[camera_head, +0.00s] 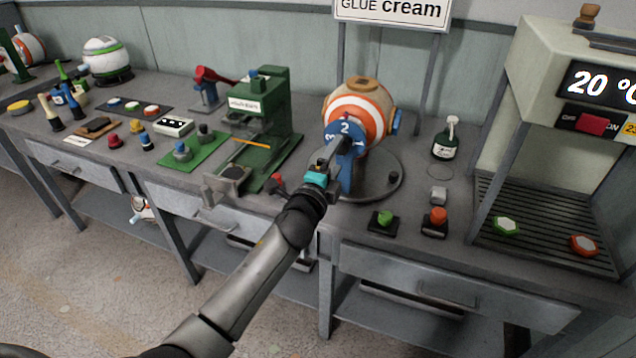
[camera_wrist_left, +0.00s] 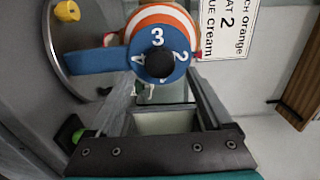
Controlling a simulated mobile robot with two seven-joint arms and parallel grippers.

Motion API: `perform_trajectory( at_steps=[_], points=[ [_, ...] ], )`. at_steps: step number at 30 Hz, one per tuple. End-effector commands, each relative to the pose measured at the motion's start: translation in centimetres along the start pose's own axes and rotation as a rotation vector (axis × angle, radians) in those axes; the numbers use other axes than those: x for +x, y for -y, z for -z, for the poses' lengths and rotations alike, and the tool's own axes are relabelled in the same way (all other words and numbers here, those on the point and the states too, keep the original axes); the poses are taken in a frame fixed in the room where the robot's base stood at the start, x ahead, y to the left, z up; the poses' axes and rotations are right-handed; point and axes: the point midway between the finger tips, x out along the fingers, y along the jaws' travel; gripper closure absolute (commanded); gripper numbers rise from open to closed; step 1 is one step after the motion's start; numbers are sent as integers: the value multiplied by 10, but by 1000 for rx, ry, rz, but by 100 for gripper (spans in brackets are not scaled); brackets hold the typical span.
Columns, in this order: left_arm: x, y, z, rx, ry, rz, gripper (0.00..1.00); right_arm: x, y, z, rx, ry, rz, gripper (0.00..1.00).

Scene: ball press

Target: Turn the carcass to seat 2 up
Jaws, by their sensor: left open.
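The carcass (camera_head: 360,105) is a ball with orange, white and cream bands, held in a blue stand on a round grey turntable (camera_head: 385,187). A blue numbered dial (camera_head: 346,130) is on its near side, with the 2 at the top and the 3 to its left. In the left wrist view the dial (camera_wrist_left: 158,45) shows 1 to 4 around a dark hub (camera_wrist_left: 157,64); the 2 is on the right, opposite the stand. My left gripper (camera_head: 330,160) is open in front of the dial, with nothing visible between its fingers (camera_wrist_left: 165,95). My right gripper is not in view.
A green press (camera_head: 265,115) stands left of the carcass. Green (camera_head: 384,217) and orange (camera_head: 437,216) buttons are at the bench's front; a pump bottle (camera_head: 446,140) and an oven-like machine (camera_head: 570,90) are right. A sign (camera_wrist_left: 225,30) names seat 2 and cream glue.

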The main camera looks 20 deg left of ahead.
Motion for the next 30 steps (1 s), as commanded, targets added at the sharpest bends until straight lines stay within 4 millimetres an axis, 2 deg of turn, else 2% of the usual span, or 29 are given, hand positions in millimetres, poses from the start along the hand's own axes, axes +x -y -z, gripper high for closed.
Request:
perform_trajectory(
  at_steps=[3,15,22,30],
  points=[
    [-22,0,0,0,0,-2,17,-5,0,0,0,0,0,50],
    [-85,0,0,0,1,-2,17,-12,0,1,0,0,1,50],
    [-106,0,0,0,1,0,17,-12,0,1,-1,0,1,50],
    [-110,1,0,0,1,1,17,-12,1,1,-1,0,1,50]
  ],
)
